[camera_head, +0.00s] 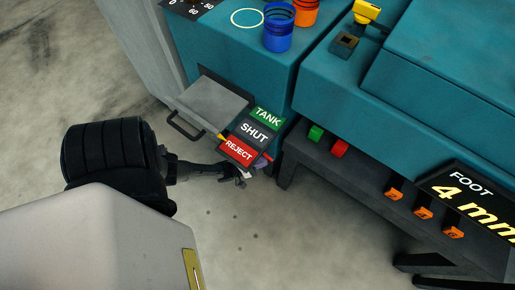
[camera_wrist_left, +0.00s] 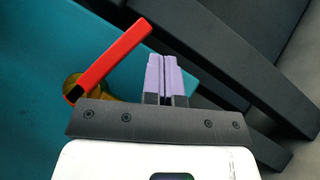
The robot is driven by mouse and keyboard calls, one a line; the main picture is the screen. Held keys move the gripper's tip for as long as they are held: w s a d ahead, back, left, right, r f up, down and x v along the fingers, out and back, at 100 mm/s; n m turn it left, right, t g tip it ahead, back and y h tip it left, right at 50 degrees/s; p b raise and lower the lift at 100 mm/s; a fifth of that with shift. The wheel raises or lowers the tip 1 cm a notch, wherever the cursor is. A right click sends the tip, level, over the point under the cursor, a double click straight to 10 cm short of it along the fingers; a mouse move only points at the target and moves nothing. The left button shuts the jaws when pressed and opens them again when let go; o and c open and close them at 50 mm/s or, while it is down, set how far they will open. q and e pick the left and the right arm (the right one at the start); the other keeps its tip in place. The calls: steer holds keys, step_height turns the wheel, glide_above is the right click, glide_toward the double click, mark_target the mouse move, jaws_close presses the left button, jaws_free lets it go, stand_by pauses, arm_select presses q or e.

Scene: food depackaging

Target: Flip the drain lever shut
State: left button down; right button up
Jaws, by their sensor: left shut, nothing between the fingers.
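The drain lever (camera_wrist_left: 112,58) is a red bar on a brass pivot (camera_wrist_left: 71,84) in the left wrist view, slanting up to the right against a teal surface. My left gripper (camera_wrist_left: 164,75) has its purple fingers shut together and empty, just right of the lever; I cannot tell whether they touch it. In the head view the left gripper (camera_head: 262,162) is at the lower edge of a sign panel reading TANK, SHUT (camera_head: 254,134) and REJECT, which hides most of the lever. My right gripper is not in view.
A grey tray-like shelf with a handle (camera_head: 184,126) is left of the sign. The teal machine (camera_head: 225,50) carries blue (camera_head: 278,37) and orange cups. Dark frame bars (camera_wrist_left: 235,60) lie right of the fingers. Floor below the gripper is clear.

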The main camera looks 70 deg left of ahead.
arm_select(q)
steer(key=s+d+f+b, duration=0.1)
steer(key=s+f+b, duration=0.2)
steer(key=s+f, duration=0.4)
steer(key=shift+s+d+f+b, duration=0.15)
steer(key=shift+d+f+b, duration=0.25)
steer(key=shift+f, duration=0.7)
